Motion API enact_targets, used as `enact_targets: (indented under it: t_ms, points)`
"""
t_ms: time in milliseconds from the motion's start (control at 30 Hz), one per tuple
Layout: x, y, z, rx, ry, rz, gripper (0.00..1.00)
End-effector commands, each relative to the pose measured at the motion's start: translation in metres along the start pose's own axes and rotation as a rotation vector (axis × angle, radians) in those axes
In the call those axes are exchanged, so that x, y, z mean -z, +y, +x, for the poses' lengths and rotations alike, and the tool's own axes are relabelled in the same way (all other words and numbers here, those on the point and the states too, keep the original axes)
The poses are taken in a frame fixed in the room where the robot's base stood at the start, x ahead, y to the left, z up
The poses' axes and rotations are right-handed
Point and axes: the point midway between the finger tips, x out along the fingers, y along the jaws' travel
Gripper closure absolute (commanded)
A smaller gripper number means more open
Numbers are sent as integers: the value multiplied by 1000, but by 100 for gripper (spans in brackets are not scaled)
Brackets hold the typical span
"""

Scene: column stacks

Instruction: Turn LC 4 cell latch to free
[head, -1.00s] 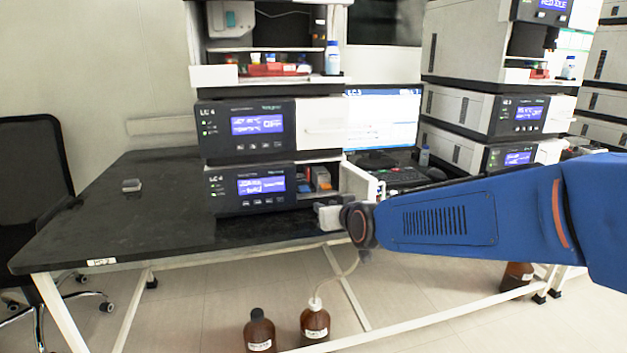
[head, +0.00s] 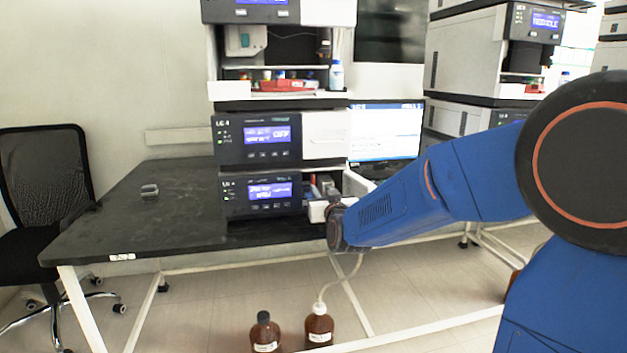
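The LC 4 stack stands on the black bench. Its lower module (head: 262,191) has a lit blue screen at left and an open bay (head: 322,181) at right, with small grey and coloured parts inside. A white door (head: 357,184) stands swung open at the bay's right side. The cell latch cannot be made out; it is too small or hidden. My gripper (head: 318,211), a pale block at the end of my blue arm, is in front of the bay's lower part and covers some of it. Its fingers are not clear, and contact cannot be told.
The upper LC 4 module (head: 256,139) is directly above, with a shelf holding a red tray (head: 287,86) and a bottle (head: 336,74). A monitor (head: 385,131) stands right of the stack. Brown bottles (head: 319,326) stand on the floor. The bench's left side is mostly clear.

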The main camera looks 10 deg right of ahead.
Motion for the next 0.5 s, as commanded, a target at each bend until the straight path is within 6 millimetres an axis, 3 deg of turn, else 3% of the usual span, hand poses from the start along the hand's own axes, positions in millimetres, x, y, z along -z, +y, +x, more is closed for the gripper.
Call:
enact_targets:
  t_ms: [500]
  points:
    - [-1, 0, 86, 0, -1, 0, 74]
